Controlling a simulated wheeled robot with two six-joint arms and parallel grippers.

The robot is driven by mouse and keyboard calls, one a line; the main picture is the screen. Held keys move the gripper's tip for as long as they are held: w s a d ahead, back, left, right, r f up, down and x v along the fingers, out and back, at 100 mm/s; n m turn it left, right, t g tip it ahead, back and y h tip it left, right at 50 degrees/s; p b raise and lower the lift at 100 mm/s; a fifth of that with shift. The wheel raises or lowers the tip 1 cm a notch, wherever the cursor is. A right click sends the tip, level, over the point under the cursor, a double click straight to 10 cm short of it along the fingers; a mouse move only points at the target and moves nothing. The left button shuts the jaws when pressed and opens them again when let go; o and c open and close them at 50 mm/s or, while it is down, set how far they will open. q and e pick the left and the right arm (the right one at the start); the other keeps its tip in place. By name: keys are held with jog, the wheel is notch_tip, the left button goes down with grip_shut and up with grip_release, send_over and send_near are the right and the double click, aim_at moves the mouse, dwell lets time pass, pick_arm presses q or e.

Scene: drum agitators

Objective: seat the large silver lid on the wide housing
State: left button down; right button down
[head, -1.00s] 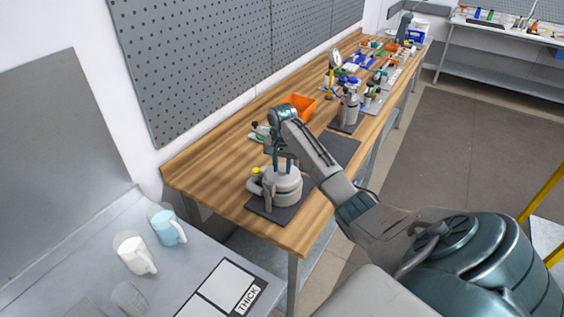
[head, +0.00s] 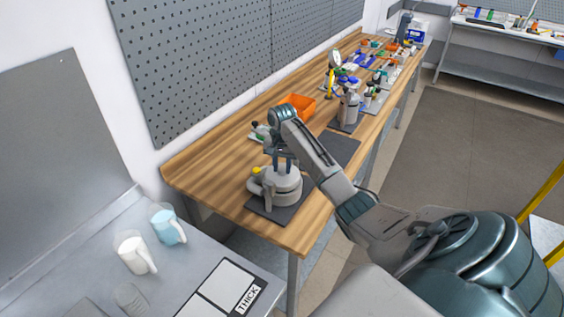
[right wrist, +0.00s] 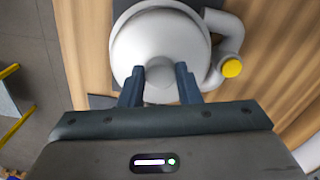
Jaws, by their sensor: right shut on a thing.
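The wide housing (head: 284,198) stands on a dark mat near the front end of the wooden bench, with a side pipe that ends in a yellow cap (right wrist: 232,68). The large silver lid (right wrist: 160,42) is on top of the housing, and in the right wrist view it covers the housing's opening. Whether it sits fully flush I cannot tell. My right gripper (right wrist: 160,84) points down over the lid and is shut on its central knob, which is partly hidden between the fingers. My left gripper does not show.
The dark mat (head: 260,208) lies under the housing. An orange bin (head: 300,106) and another metal vessel (head: 349,108) stand farther along the bench. A grey table with a white cup (head: 134,253) and a blue cup (head: 168,228) is at the lower left.

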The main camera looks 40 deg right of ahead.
jog(key=shift+f, duration=0.25)
jog(key=shift+f, duration=0.25)
jog(key=shift+f, duration=0.15)
dwell(0.7)
jog(key=c, duration=1)
grip_release()
jog(key=shift+o, duration=0.2)
jog(key=shift+s, duration=0.1)
